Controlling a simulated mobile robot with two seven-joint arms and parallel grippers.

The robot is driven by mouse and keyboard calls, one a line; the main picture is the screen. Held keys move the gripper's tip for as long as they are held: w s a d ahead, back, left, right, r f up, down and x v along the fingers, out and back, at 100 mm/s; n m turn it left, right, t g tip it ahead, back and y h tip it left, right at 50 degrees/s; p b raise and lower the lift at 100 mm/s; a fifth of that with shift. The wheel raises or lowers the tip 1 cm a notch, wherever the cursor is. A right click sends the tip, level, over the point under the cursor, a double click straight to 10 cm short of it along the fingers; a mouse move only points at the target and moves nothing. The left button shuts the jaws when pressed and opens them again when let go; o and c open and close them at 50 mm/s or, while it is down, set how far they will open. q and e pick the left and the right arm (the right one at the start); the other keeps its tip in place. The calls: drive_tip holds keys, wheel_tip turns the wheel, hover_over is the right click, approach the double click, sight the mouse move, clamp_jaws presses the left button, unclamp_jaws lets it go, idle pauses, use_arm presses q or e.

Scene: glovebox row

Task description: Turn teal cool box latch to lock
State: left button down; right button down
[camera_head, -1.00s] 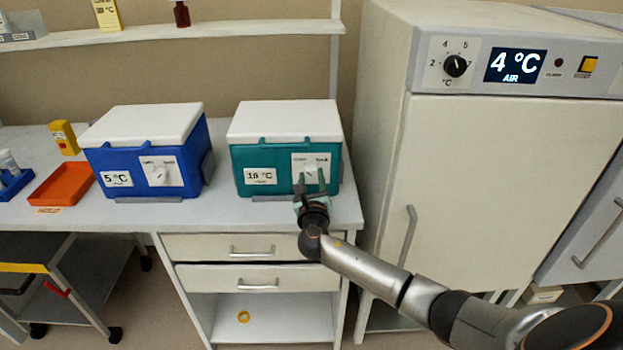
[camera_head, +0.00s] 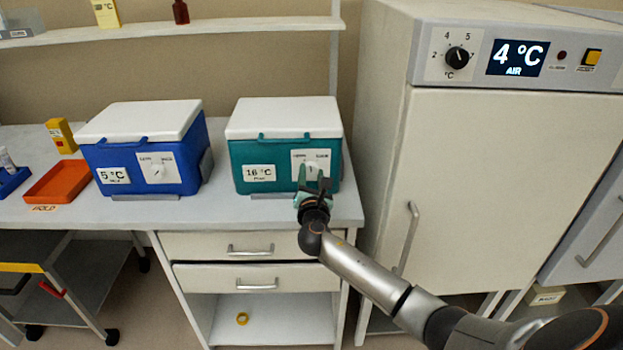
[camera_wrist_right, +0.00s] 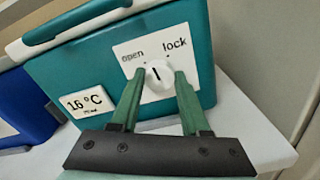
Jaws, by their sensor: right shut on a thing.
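The teal cool box (camera_head: 240,158) stands on the bench with its white lid shut and a "16 °C" label. It also shows in the right wrist view (camera_wrist_right: 70,75). Its latch is a round white knob (camera_wrist_right: 158,75) on a white plate, with "open" at the left and "lock" at the right. The knob's dark mark stands nearly upright, between the two words. My right gripper (camera_head: 313,172) is at the front of the box, and its green fingers (camera_wrist_right: 159,82) are shut on the knob, one at each side. My left gripper is not in view.
A blue cool box (camera_head: 130,160) with a similar knob stands to the left, and an orange tray (camera_head: 60,180) beyond it. A large white cabinet (camera_head: 480,190) stands close on the right. Drawers (camera_head: 250,245) lie below the bench front.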

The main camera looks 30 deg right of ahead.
drive_tip(key=m+b, duration=0.1)
drive_tip(key=m, duration=0.1)
drive_tip(key=m+b, duration=0.1)
drive_tip(key=m, duration=0.1)
drive_tip(key=shift+f+m, duration=0.2)
drive_tip(key=shift+m, duration=0.1)
drive_tip(key=m+b, duration=0.2)
drive_tip(key=m, duration=0.2)
drive_tip(key=shift+m, duration=0.3)
drive_tip(key=shift+m+b, duration=0.3)
drive_tip(key=shift+m, duration=0.1)
drive_tip(key=shift+r, duration=0.1)
drive_tip(key=shift+m, duration=0.3)
drive_tip(key=c, duration=0.6)
unclamp_jaws()
drive_tip(key=shift+o, duration=1.1)
